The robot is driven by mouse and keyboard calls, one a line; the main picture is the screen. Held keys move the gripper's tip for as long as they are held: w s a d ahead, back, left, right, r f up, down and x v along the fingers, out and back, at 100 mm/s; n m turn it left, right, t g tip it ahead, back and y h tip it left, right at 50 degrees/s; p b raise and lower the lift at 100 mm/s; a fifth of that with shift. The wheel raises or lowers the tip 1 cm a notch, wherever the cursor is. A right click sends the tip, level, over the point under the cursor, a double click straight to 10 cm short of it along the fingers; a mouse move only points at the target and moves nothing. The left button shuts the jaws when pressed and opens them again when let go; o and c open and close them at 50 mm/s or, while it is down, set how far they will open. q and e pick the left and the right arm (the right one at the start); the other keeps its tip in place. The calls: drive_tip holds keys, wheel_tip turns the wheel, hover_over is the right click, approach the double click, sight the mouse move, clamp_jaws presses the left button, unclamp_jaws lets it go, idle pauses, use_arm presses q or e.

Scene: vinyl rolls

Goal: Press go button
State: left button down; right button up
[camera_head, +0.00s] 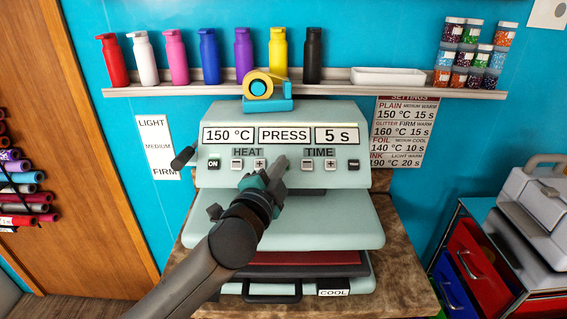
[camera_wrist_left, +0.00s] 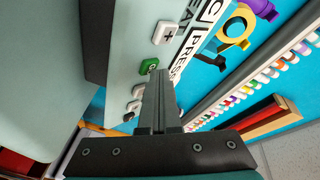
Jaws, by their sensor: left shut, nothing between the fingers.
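The heat press (camera_head: 300,120) stands on a brown worktop and shows 150 °C, PRESS and 5 s on its panel. In the left wrist view, a green button (camera_wrist_left: 148,66) with a letter G showing is partly covered by my fingertips; it is likely the go button. In the head view my left gripper (camera_head: 281,164) hides the spot between the HEAT and TIME buttons. My left gripper (camera_wrist_left: 160,76) is shut and empty, its tips at or just in front of the green button; I cannot tell whether they touch. My right gripper is not in view.
A black lever (camera_head: 183,157) sticks out left. A tape dispenser (camera_head: 266,104) sits on top, below shelf bottles.

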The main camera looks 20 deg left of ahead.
use_arm(q)
drive_tip(key=shift+s+d+r+p, duration=0.15)
drive_tip(key=shift+s+r+p, duration=0.35)
drive_tip(key=shift+r+p, duration=0.05)
drive_tip(key=s+r+p, duration=0.1)
drive_tip(key=p, duration=0.1)
drive_tip(key=s+d+r+p, duration=0.1)
drive_tip(key=s+r+p, duration=0.1)
drive_tip(key=shift+s+r, duration=0.2)
drive_tip(key=shift+r, duration=0.05)
idle(0.3)
